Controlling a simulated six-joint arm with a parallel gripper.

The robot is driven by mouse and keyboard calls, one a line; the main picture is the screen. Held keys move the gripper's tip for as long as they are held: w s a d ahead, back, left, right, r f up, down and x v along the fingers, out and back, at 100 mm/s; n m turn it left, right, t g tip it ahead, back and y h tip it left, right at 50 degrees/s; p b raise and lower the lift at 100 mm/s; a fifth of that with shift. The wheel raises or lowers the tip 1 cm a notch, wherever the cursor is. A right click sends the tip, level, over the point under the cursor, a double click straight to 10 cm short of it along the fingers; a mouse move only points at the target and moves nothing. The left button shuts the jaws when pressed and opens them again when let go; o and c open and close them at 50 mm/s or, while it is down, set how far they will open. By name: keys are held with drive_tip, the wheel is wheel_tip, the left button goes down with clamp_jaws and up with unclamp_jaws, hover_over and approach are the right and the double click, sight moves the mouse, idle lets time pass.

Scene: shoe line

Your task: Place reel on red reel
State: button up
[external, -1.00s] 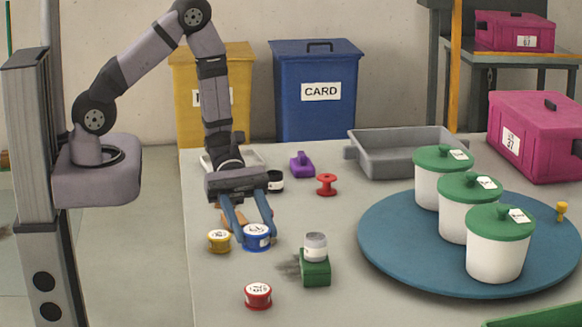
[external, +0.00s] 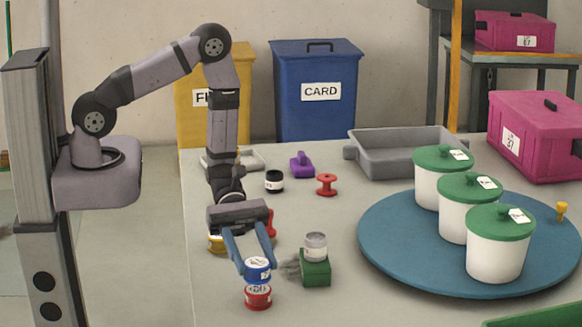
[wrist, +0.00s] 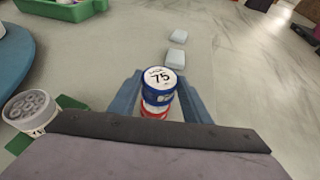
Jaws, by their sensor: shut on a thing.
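My gripper (external: 256,273) is shut on a blue reel (external: 258,264) with a white top label, which reads 75 in the wrist view (wrist: 160,80). The blue reel is directly above the red reel (external: 258,298), which stands on the table near its front left. The two look lined up; whether they touch I cannot tell. In the wrist view only a red edge (wrist: 152,115) of the lower reel shows beneath the blue one.
A green block (external: 315,274) with a grey-white reel (external: 315,245) on it stands just right. A yellow reel (external: 215,243) is partly hidden behind my gripper. A blue turntable (external: 385,255) with white pots takes up the right side. Two pale blocks (wrist: 176,58) lie beyond the reels.

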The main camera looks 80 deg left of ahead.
drive_tip(key=shift+f, duration=1.2)
drive_tip(key=shift+f, duration=0.2)
drive_tip(key=o, duration=1)
drive_tip(key=shift+r, duration=0.2)
